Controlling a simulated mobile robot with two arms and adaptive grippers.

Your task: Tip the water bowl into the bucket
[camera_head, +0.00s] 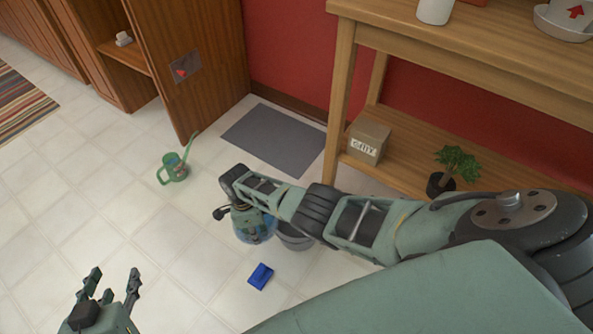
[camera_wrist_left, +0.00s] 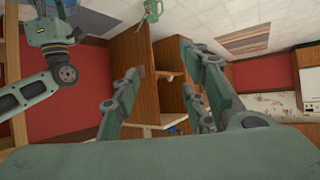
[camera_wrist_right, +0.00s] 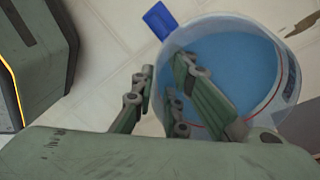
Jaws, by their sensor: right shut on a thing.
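My left gripper (camera_head: 108,285) is open and empty at the lower left of the head view, well away from both.
A small blue object (camera_head: 260,276) lies on the tiles in front of the bowl. A green watering can (camera_head: 176,168) stands to the left. A grey mat (camera_head: 275,139) lies behind. A wooden shelf table (camera_head: 480,60) with a box (camera_head: 368,140) and plant (camera_head: 455,165) stands at right.

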